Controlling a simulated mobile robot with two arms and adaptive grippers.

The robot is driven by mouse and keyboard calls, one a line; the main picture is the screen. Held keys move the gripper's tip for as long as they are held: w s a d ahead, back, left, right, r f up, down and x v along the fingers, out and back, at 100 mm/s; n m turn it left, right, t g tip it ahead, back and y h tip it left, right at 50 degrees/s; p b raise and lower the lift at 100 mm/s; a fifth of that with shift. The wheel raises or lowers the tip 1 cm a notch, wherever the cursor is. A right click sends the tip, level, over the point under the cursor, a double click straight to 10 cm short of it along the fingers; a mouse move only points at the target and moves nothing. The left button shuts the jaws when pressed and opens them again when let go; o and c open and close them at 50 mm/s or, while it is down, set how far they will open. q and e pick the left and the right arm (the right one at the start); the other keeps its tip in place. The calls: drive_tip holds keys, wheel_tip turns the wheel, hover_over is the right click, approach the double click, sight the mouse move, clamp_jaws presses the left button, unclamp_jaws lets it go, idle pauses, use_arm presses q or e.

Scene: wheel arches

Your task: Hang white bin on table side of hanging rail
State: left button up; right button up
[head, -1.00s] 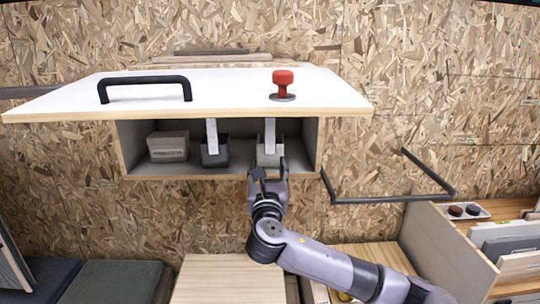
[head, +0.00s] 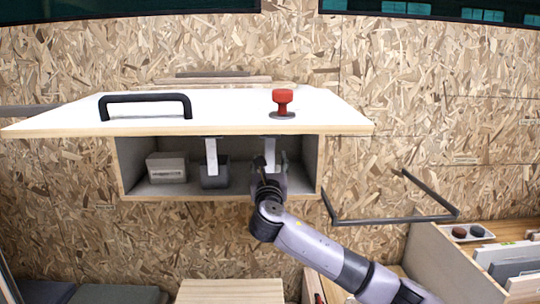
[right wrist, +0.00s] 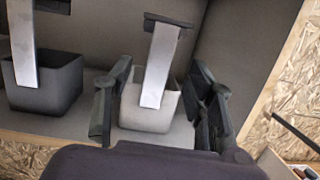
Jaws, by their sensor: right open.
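The white bin (right wrist: 149,112) sits inside the open cabinet compartment at its right end, with a metal hanger strip rising in front of it. My right gripper (right wrist: 160,105) is open, with one finger on each side of the bin. In the head view my right gripper (head: 268,170) hides most of the bin. A dark grey bin (right wrist: 44,85) with its own hanger strip stands to the left, also in the head view (head: 215,179). I cannot make out a separate hanging rail for certain. My left gripper is not in view.
The white table top (head: 230,105) above the compartment carries a black handle (head: 145,104) and a red knob (head: 283,101). A light grey box (head: 167,167) sits at the compartment's left. A dark bar frame (head: 390,220) juts from the wall at right. The compartment's right wall is close to my gripper.

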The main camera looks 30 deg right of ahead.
sight(270, 152)
drive_tip(key=p+x, duration=0.1)
drive_tip(key=x, duration=0.3)
drive_tip(key=shift+w+d, duration=0.25)
drive_tip(key=shift+w, duration=0.1)
drive_tip(key=shift+w+d+r, duration=0.1)
drive_tip(key=shift+w+d, duration=0.25)
drive_tip(key=shift+w, duration=0.25)
clamp_jaws()
drive_tip(key=shift+r, duration=0.1)
idle(0.5)
